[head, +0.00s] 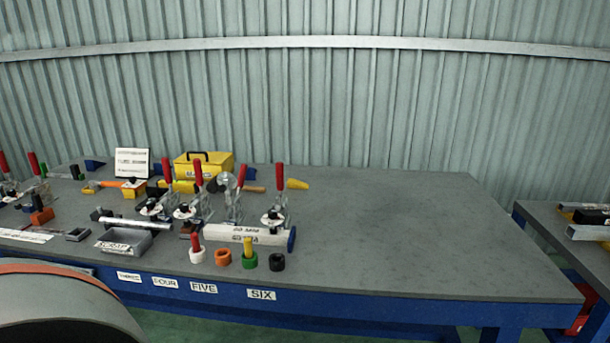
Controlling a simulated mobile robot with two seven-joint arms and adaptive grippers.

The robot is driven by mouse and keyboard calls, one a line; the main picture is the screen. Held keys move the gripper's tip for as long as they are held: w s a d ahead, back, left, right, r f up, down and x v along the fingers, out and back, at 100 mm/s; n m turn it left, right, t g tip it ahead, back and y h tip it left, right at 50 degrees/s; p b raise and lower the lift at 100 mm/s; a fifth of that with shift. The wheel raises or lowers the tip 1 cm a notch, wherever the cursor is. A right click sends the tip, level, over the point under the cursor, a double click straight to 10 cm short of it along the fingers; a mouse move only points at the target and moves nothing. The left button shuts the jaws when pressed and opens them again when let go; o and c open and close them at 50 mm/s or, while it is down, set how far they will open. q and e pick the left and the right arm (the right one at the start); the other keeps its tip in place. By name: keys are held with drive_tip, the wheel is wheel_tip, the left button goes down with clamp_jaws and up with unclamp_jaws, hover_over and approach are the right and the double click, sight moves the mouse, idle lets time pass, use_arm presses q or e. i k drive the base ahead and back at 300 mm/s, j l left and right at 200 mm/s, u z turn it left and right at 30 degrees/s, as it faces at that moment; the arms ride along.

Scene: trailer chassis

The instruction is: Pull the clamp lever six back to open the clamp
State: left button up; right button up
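Clamp six (274,216) is the rightmost of a row of toggle clamps on the grey workbench, roughly above the SIX label (261,294) on the blue front edge. Its red-handled lever (280,177) stands upright. The clamp sits just behind a white bar marked with print (245,234); whether its tip presses on the bar is too small to tell. Neither of my grippers is in view.
Clamp five's red lever (241,176) stands close on the left, leaning slightly. A yellow cone-shaped piece (297,184) lies behind clamp six. Coloured rings (249,260) stand in front. The workbench (410,230) is clear to the right. A yellow toolbox (204,164) is behind.

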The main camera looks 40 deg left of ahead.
sight(280, 166)
drive_tip(key=u, duration=1.7)
drive_tip(key=i+l, duration=0.05)
